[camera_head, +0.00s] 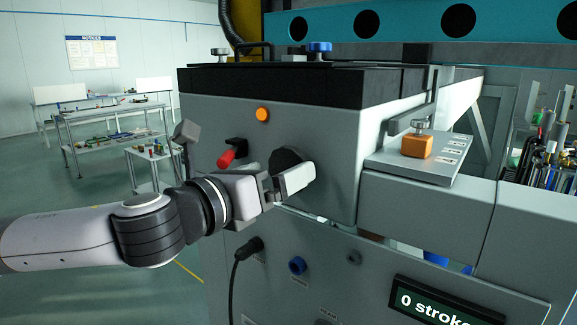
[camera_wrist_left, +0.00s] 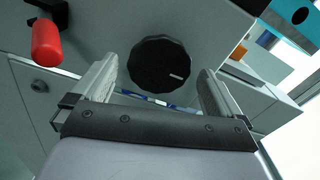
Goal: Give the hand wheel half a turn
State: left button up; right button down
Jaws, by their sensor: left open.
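The hand wheel appears to be the black, scalloped round knob (camera_head: 284,158) on the grey front panel; its lower right is hidden behind my gripper in the head view. In the left wrist view the wheel (camera_wrist_left: 158,62) shows whole, with a short white mark at its right side. My left gripper (camera_head: 301,179) is in front of the panel by the wheel. In the wrist view its two fingers (camera_wrist_left: 158,72) are open, one on each side of the wheel, with gaps to its rim. I cannot tell how far the fingertips are from the panel. My right gripper is not in view.
A red-handled lever (camera_head: 230,155) sticks out left of the wheel; it also shows in the wrist view (camera_wrist_left: 46,42). An orange button (camera_head: 262,114) is above. A blue knob (camera_head: 297,265) and a plugged black cable (camera_head: 248,248) are below. An orange block (camera_head: 416,146) sits on the right ledge.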

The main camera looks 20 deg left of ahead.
aim_at(286, 168)
pick_arm(q)
jog(key=shift+x, duration=2)
jog(key=shift+s, duration=0.1)
jog(key=c, duration=0.9)
